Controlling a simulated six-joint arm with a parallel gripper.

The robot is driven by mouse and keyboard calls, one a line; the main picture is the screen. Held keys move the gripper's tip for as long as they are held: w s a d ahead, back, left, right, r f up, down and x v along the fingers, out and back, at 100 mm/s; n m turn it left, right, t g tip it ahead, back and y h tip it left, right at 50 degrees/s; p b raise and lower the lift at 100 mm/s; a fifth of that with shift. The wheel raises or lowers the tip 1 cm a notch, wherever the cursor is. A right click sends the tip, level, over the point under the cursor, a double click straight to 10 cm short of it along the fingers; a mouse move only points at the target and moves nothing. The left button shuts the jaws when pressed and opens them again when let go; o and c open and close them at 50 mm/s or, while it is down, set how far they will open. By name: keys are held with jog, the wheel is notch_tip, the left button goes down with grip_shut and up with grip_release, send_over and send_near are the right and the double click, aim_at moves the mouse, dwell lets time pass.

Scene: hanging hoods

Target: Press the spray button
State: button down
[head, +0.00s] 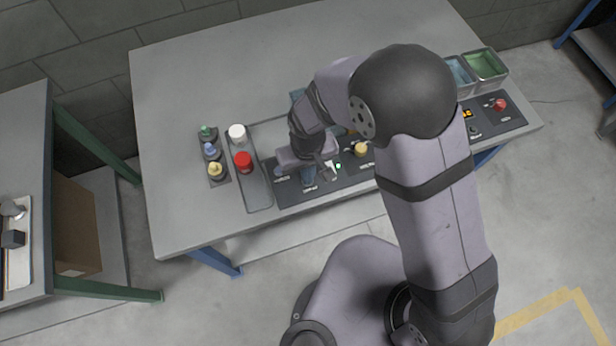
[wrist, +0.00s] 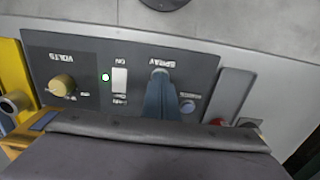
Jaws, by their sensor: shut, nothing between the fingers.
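The spray control sits on the dark control panel (wrist: 205,68), under the printed word SPRAY in the wrist view. My gripper (wrist: 160,78) is shut and empty, its blue-grey fingers reaching to just below that label. A small pale round part shows at the fingertips; I cannot tell if it is the spray button or if they touch it. The fingers hide much of that spot. A small bluish round part (wrist: 188,105) lies right of the fingers. In the head view my gripper (head: 308,182) is low over the panel's left part, beside the white switch (head: 330,170).
A lit green lamp (wrist: 105,77) and a yellow VOLTS knob (wrist: 62,84) lie left of the fingers in the wrist view. In the head view, a red-topped jar (head: 243,161), a white jar (head: 237,133) and several small bottles (head: 211,152) stand left. Green and blue bins (head: 484,65) stand right.

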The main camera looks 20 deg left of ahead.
notch_tip(320, 180, up, 7)
jog(key=p, duration=0.6)
jog(key=c, duration=0.6)
grip_release()
jog(key=shift+o, duration=0.2)
jog(key=w+d+r+p, duration=0.2)
jog(key=w+r+p, duration=0.3)
jog(key=w+r, duration=0.6)
jog(key=w+d+r+p, duration=0.2)
jog(key=w+r+p, duration=0.3)
jog(key=w+r, duration=0.6)
notch_tip(320, 180, up, 7)
jog(key=shift+w+d+f+p, duration=0.1)
jog(key=shift+w+d+p, duration=0.2)
jog(key=shift+w, duration=0.05)
